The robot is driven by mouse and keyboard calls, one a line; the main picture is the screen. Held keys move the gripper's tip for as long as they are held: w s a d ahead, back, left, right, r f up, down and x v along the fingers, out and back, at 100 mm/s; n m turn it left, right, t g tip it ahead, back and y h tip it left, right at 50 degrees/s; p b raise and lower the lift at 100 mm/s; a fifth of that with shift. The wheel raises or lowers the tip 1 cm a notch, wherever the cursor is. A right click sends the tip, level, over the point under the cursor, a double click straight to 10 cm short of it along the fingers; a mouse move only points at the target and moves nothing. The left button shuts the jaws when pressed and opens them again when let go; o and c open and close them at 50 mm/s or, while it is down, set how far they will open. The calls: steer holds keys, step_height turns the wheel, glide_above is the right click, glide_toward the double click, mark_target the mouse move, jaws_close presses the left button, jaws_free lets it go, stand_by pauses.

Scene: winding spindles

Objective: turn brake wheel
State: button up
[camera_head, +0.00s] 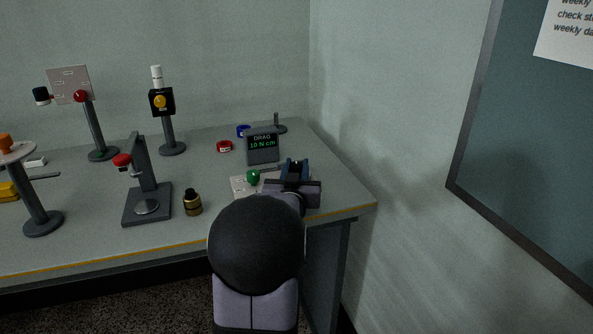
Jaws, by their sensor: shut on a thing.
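My gripper (294,168) is at the right front of the table, beyond my dark rounded arm link. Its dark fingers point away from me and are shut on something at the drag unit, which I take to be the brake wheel. The wheel itself is hidden behind my gripper and wrist. A dark display (262,147) just behind and left of the fingers reads "DRAG 10 N cm" in green. A green knob (253,177) sits on a pale base plate (238,187) left of my gripper.
A brass-and-black cylinder (193,204) and a dark press-like stand with a red knob (122,160) stand to the left. A red ring (224,146) and a blue ring (243,130) lie behind. Several posts fill the left side. The wall (400,150) bounds the right.

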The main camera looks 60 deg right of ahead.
mark_target(296, 169)
steer(key=shift+r, duration=0.15)
steer(key=o, duration=1.1)
steer(key=shift+c, duration=0.2)
steer(key=shift+a, duration=0.15)
steer(key=shift+v, duration=3.55)
